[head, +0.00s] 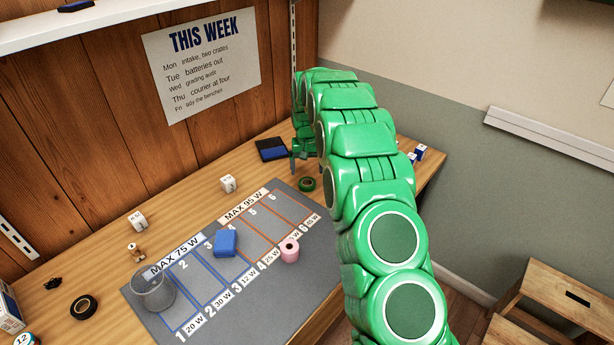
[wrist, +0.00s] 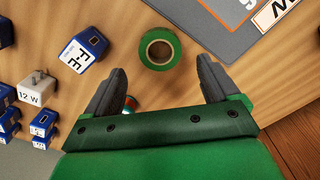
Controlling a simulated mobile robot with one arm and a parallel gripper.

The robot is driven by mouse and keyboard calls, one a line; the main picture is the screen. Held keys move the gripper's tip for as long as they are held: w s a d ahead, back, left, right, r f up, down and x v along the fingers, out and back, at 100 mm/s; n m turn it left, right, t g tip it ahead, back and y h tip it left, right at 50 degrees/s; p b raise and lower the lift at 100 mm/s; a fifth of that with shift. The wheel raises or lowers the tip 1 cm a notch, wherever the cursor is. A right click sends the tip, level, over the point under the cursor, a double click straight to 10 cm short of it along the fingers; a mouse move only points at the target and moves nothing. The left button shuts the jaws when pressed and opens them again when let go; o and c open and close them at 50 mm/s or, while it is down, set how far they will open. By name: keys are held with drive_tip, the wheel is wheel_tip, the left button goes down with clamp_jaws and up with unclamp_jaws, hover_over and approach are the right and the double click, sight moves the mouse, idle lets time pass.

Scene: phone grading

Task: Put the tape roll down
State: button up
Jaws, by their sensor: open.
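A green tape roll (wrist: 160,49) lies flat on the bare wooden table beside a corner of the grey mat in the wrist view. It also shows in the head view (head: 306,185), near the far end of the mat. My gripper (wrist: 161,77) is open, with its two grey fingers spread and nothing held between them. The tape roll lies just beyond the fingertips, in line with the gap. In the head view my green arm reaches over the table and mostly hides the gripper.
Several blue and white chargers (wrist: 83,49) stand left of the gripper in the wrist view. The grey mat (head: 325,240) carries a blue block (head: 225,242), a pink roll (head: 289,250) and a mesh cup (head: 152,291). A black tape roll (head: 83,307) lies at the left.

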drive_tip(key=s+d+r, duration=0.3)
drive_tip(key=s+r, duration=1)
drive_tip(key=r, duration=0.4)
drive_tip(key=s+d+r, duration=0.1)
drive_tip(key=s+r, duration=0.1)
drive_tip(key=s, duration=0.7)
drive_tip(key=s+d+r, duration=0.2)
drive_tip(key=s+r, duration=0.1)
drive_tip(key=s, duration=0.7)
drive_tip(key=s+d+r+g, duration=0.1)
drive_tip(key=s+r, duration=0.1)
drive_tip(key=s, duration=0.7)
drive_tip(key=shift+s+d+r, duration=0.15)
drive_tip(key=shift+s+r, duration=0.25)
drive_tip(key=shift+o, duration=0.5)
drive_tip(key=s+d+f, duration=0.1)
drive_tip(key=s+f, duration=0.1)
drive_tip(key=s, duration=1.5)
drive_tip(key=shift+d+f+g, duration=0.2)
drive_tip(key=shift+d+g, duration=0.05)
drive_tip(key=shift+g, duration=0.15)
drive_tip(key=shift+w, duration=0.1)
